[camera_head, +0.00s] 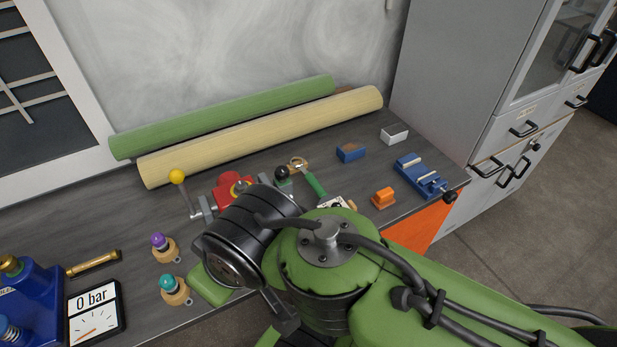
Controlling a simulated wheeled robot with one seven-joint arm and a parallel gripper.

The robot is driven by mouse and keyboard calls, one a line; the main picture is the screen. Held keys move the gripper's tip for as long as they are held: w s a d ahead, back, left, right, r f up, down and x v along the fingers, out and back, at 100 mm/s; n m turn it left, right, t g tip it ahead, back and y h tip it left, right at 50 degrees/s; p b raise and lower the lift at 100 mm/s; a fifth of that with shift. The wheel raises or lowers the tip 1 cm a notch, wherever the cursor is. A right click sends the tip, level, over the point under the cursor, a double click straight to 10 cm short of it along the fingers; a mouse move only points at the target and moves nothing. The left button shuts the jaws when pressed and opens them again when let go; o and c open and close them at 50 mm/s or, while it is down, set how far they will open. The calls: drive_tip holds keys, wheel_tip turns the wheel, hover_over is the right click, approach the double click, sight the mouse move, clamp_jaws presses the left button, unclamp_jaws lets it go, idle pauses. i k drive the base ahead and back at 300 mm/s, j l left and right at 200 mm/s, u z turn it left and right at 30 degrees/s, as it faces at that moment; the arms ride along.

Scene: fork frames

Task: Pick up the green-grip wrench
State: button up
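The green-grip wrench (315,184) lies on the dark workbench (130,222), behind my arm in the head view. Its brass-coloured head is at the upper left and its green handle runs down to the right. The lower end of the handle is close to a small white card-like item with black marks, and I cannot tell whether they touch. My green and black arm fills the lower middle and right of the view. My gripper's fingers do not show, so I cannot see whether they are open or where they are relative to the wrench.
A red valve-like part (226,186) and a black-knobbed part (282,174) stand left of the wrench. A blue block (350,153), orange block (383,198) and blue vise (418,174) lie to its right. Green (220,118) and cream (265,135) rolls lie behind.

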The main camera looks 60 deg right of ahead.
sight(316, 187)
drive_tip(key=k+j+z, duration=0.1)
drive_tip(key=z, duration=1.9)
